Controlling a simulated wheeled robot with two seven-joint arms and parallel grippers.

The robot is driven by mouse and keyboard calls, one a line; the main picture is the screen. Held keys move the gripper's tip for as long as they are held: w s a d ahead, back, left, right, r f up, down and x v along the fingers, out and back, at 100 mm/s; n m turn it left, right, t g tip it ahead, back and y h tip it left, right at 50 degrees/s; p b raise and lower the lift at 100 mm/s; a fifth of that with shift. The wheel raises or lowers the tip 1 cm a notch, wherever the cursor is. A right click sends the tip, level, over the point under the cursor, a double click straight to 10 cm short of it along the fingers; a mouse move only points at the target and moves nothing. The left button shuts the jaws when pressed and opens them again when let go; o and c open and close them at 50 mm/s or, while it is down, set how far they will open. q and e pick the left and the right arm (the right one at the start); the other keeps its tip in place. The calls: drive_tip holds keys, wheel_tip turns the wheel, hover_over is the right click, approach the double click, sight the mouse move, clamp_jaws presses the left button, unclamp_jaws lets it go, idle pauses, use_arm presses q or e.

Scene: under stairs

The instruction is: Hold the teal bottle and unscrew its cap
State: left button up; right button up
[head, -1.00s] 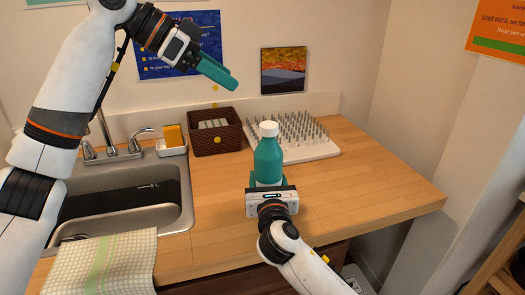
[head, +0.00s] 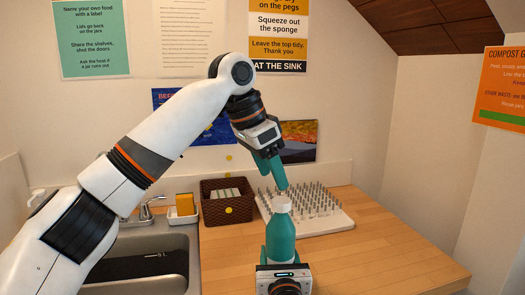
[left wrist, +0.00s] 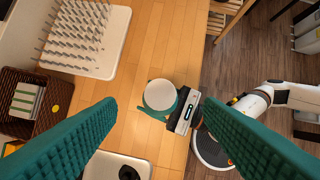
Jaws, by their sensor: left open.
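The teal bottle (head: 281,238) stands upright on the wooden counter in the head view, with its white cap (head: 281,204) on top. In the left wrist view the cap (left wrist: 160,94) is seen from above, between my left fingers, and hides most of the bottle. My left gripper (head: 279,184) is open, pointing down just above the cap, apart from it and empty. My right gripper (head: 282,256) is low at the near side of the bottle, its teal fingers on both sides of the bottle; it also shows in the left wrist view (left wrist: 163,112).
A pegged drying rack (head: 316,225) stands behind the bottle. A brown basket (head: 213,210) and a yellow sponge (head: 185,204) are to its left, beside the sink (head: 170,240). The counter right of the bottle (head: 390,245) is clear.

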sight(280, 199)
use_arm(q)
drive_tip(key=shift+x, duration=3.2)
clamp_jaws()
drive_tip(key=n+t+y, duration=0.1)
drive_tip(key=n, duration=0.5)
drive_tip(key=shift+d+n+t+y, duration=0.15)
drive_tip(key=shift+n+t+y, duration=0.25)
drive_tip(key=n+y, duration=0.1)
drive_tip(key=n, duration=0.1)
drive_tip(key=n+y, duration=0.1)
drive_tip(key=n, duration=0.2)
drive_tip(key=shift+s+d, duration=0.1)
drive_tip(key=n+y, duration=0.1)
drive_tip(key=n, duration=0.2)
drive_tip(key=n+y, duration=0.1)
drive_tip(key=n, duration=0.2)
drive_tip(key=shift+r, duration=0.1)
drive_tip(key=n+y, duration=0.1)
drive_tip(key=n, duration=0.1)
drive_tip(key=n+g, duration=0.1)
drive_tip(key=n, duration=0.2)
drive_tip(key=shift+y, duration=0.4)
